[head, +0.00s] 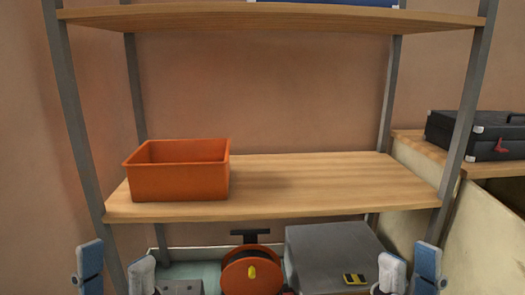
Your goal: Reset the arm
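My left gripper (115,271) is at the bottom left of the head view. Its two blue-and-grey fingers stand apart with nothing between them. My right gripper (408,270) is at the bottom right, its two fingers also apart and empty. Both point upward in the picture, in front of the lower part of the shelf unit. Only the finger ends show; the rest of both arms is outside the view.
An orange bin (180,182) stands on the left of the middle wooden shelf (320,190); the shelf's right is clear. Below are an orange reel (252,274) and a grey box (330,255). Metal posts (465,115) frame the shelves. A black case (475,136) lies right.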

